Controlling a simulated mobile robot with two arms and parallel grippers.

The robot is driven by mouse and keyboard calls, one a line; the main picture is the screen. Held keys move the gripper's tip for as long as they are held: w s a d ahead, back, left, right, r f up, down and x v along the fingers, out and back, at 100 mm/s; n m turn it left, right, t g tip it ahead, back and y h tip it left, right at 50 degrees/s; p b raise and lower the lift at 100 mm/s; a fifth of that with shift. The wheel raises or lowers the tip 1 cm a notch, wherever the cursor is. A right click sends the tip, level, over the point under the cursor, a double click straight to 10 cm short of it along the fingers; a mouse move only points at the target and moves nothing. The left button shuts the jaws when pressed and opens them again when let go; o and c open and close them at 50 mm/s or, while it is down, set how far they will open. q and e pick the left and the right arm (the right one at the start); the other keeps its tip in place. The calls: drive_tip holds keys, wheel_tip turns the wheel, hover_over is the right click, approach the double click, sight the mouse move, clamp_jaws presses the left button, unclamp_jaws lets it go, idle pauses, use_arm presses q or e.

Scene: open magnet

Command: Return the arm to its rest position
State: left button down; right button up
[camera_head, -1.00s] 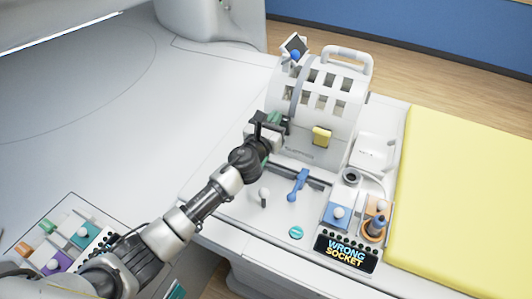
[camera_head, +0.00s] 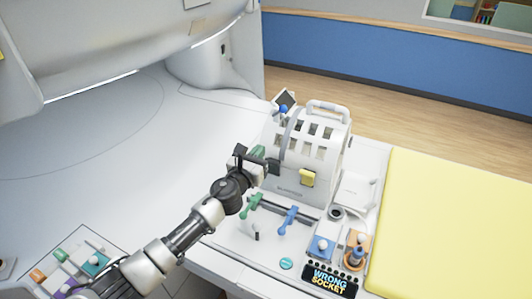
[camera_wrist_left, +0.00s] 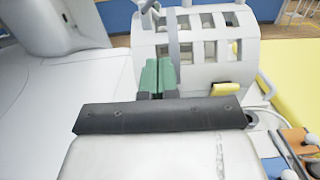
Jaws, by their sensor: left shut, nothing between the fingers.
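My left arm comes in from the lower left in the head view. My left gripper (camera_head: 264,160) is shut and empty, with its green fingertips in front of the left side of the white slotted coil (camera_head: 312,132). In the left wrist view, the green fingers (camera_wrist_left: 157,76) lie together and point at the coil's left part (camera_wrist_left: 205,45). I cannot tell whether the tips touch the coil. My right gripper is not in view.
A green lever (camera_head: 252,205) and a blue lever (camera_head: 288,221) stand just below the gripper. A "WRONG SOCKET" display (camera_head: 330,281) is at the front. A yellow pad (camera_head: 450,225) lies right. The white surface at left (camera_head: 110,150) is mostly clear.

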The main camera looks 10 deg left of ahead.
use_arm(q)
drive_tip(key=s+a+f+n+g+y, duration=0.3)
drive_tip(key=s+a+f+n+y, duration=0.15)
drive_tip(key=s+n, duration=0.7)
drive_tip(key=s+a+f+n+g+y, duration=0.3)
drive_tip(key=s+f+n, duration=0.4)
drive_tip(key=n, duration=0.7)
drive_tip(key=s+a+n+g+h, duration=0.25)
drive_tip(key=s+n+g, duration=0.75)
drive_tip(key=s, duration=1.4)
wheel_tip(320, 180, down, 34)
drive_tip(key=n+b, duration=0.2)
drive_tip(key=b, duration=0.5)
drive_tip(key=s+a+f+b, duration=0.1)
drive_tip(key=s+f+b, duration=0.2)
drive_tip(key=s+f, duration=0.5)
drive_tip(key=s+a+f+b, duration=0.2)
drive_tip(key=s+f, duration=0.6)
drive_tip(key=f, duration=0.5)
drive_tip(key=shift+s+g+y+b, duration=0.15)
drive_tip(key=shift+g+y+b, duration=0.25)
drive_tip(key=shift+b, duration=0.15)
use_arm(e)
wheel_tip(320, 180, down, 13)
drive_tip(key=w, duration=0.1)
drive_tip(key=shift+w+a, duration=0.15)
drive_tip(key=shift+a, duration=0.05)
